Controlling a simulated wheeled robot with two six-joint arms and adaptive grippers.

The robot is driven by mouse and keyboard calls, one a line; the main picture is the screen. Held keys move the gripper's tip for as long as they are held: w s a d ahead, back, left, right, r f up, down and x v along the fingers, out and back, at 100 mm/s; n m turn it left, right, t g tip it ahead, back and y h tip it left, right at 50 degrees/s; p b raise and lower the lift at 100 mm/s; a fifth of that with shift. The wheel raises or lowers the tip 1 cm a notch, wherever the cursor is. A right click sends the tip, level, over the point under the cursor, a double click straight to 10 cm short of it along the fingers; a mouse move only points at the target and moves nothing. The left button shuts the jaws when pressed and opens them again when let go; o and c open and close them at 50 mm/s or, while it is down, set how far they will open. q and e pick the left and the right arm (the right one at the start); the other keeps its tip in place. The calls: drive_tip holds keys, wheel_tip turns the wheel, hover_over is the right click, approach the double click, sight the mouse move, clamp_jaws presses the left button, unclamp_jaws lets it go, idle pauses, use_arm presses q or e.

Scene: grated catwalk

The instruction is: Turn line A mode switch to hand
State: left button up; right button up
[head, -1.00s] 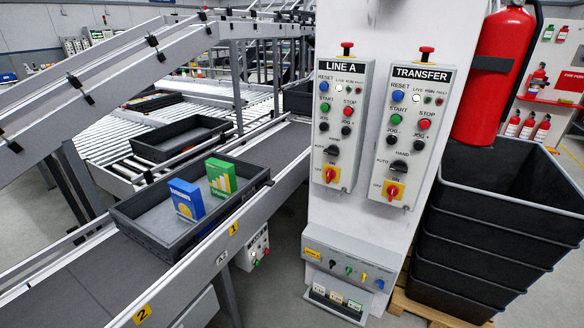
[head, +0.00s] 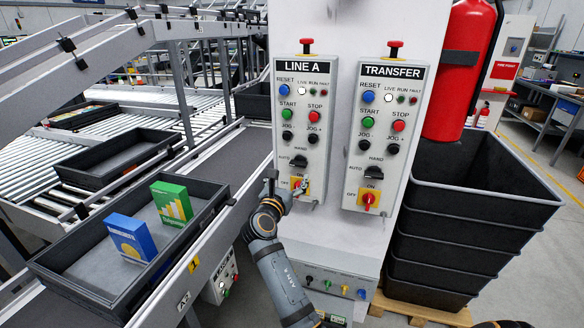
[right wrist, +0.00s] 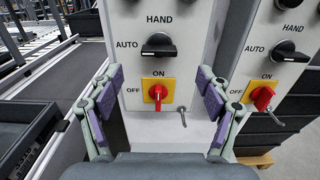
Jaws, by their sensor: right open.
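The LINE A panel (head: 320,165) is the left one of two boxes on a white column. Its mode switch (head: 298,161) is a black knob between AUTO on its left and HAND above. In the right wrist view the LINE A mode switch (right wrist: 159,47) lies about level, in line with AUTO. Below it, a red ON/OFF handle (right wrist: 158,92) stands upright on a yellow plate. My right gripper (head: 286,188) is at the lower part of the LINE A panel; in the wrist view its open fingers (right wrist: 160,88) flank the red handle, empty. My left gripper is out of view.
The similar TRANSFER panel (head: 390,140) stands close on the right. A conveyor with a dark tray (head: 75,272) holding a blue and a green box runs on the left. Stacked black crates (head: 470,215) and a red extinguisher (head: 460,85) are on the right.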

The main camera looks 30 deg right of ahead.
sight(297, 165)
drive_tip(key=b+x, duration=0.1)
drive_tip(key=x, duration=0.1)
drive_tip(key=b+x, duration=0.1)
drive_tip(key=x, duration=0.2)
drive_tip(key=b+x, duration=0.1)
drive_tip(key=x, duration=0.1)
drive_tip(key=shift+w+f, duration=0.2)
drive_tip(key=shift+f, duration=0.2)
drive_tip(key=shift+w+d+r, duration=0.2)
drive_tip(key=shift+w+d, duration=0.2)
drive_tip(key=shift+d, duration=0.1)
drive_tip(key=c, duration=1.2)
